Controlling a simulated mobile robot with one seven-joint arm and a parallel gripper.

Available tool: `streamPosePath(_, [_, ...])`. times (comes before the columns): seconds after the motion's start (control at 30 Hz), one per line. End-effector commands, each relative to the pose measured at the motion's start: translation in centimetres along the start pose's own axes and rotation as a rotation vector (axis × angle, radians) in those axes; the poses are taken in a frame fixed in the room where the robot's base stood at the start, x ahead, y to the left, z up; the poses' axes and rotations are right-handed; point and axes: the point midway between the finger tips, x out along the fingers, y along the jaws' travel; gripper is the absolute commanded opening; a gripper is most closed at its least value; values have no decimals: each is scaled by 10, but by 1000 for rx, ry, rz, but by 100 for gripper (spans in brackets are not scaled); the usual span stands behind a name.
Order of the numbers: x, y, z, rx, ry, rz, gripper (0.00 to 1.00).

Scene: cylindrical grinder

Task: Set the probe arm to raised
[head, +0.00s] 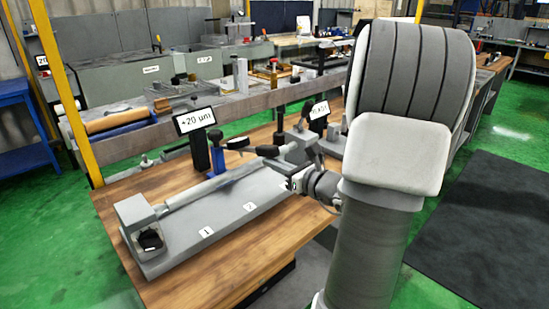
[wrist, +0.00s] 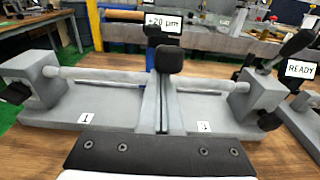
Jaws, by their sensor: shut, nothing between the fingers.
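The probe arm's black end block (wrist: 169,60) stands in front of the blue gauge stand (wrist: 150,57) in the wrist view. The blue stand (head: 216,160) also shows behind the bar in the head view. I cannot tell whether the arm touches the bar. My gripper (wrist: 161,76) is shut and empty, its fingers pointing at the block; I cannot tell whether they touch. In the head view my gripper (head: 293,183) is at the bench's right front, its fingertips not clear. A grey bar (wrist: 100,75) lies between the end blocks of the grinder bed (head: 170,262).
A display (head: 197,119) reads +20 µm behind the bed. Another display (wrist: 300,68) reads READY at the right. A black lever (wrist: 292,46) rises near the right end block. The wooden bench top (head: 215,285) is clear in front of the bed.

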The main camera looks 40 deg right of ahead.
Motion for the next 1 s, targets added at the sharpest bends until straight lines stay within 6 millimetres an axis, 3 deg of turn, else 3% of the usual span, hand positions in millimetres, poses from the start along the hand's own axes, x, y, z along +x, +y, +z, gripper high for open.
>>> streamPosePath(0.03, [0, 0, 14, -4, 19, 1, 0])
streamPosePath(0.4, [6, 0, 36, 0, 56, 1, 0])
streamPosePath(1.0, [10, 0, 51, -6, 42, 2, 0])
